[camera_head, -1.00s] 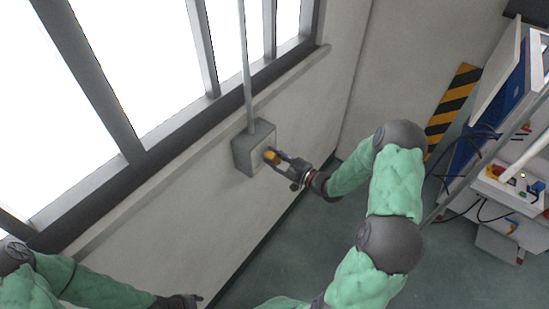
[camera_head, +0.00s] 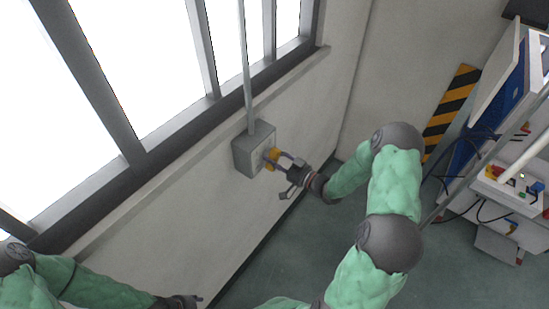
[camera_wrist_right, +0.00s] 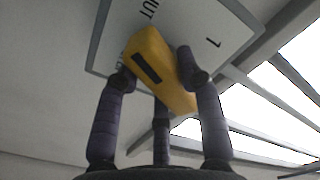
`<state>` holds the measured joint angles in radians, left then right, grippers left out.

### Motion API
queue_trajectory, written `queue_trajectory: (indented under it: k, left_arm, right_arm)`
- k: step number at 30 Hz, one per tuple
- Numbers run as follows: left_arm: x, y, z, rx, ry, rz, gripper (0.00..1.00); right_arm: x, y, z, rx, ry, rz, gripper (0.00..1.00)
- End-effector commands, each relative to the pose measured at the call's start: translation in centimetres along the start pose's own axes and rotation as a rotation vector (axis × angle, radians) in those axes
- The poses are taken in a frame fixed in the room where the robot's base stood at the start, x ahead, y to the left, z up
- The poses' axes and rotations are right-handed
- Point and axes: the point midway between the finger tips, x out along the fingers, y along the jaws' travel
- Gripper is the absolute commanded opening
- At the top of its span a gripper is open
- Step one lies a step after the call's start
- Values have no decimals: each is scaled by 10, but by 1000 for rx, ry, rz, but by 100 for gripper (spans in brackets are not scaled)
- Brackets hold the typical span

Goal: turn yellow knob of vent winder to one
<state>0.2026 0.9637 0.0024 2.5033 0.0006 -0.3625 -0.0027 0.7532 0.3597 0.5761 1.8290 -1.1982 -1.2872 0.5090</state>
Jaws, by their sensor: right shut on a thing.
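The vent winder is a grey box (camera_head: 243,154) on the wall below the window, with a pipe running up from it. Its yellow knob (camera_head: 271,155) sits on the face toward my right gripper (camera_head: 278,161), which is shut on it. In the right wrist view the knob (camera_wrist_right: 158,68) is a yellow bar with a dark mark, tilted, between the dark fingers of the gripper (camera_wrist_right: 158,78). Behind it the label plate (camera_wrist_right: 205,28) shows a "1" and part of a word. My left arm shows at the lower left; its gripper's jaws (camera_head: 190,301) are too unclear to read.
The window sill (camera_head: 200,125) runs along the wall above the box. A striped yellow and black panel (camera_head: 451,100) and a blue and white cabinet with cables (camera_head: 490,130) stand at the right. The floor (camera_head: 300,250) below the wall is clear.

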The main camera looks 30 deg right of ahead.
Motion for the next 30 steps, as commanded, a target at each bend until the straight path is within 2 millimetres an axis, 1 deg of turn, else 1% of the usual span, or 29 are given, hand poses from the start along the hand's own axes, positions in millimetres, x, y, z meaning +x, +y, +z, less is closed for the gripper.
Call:
queue_trajectory:
  k: [6, 12, 19, 30]
  left_arm:
    - [-5, 2, 0, 0, 0, 0, 40]
    - [-7, 2, 0, 0, 0, 0, 40]
    - [-8, 3, 0, 0, 0, 0, 40]
    - [-8, 3, 0, 0, 0, 0, 40]
  right_arm:
    - [0, 0, -1, 153, 2, 0, 5]
    - [0, 0, 0, 246, 3, 0, 5]
    - [0, 0, 0, 295, 3, 0, 5]
    - [0, 0, 0, 303, 4, 1, 5]
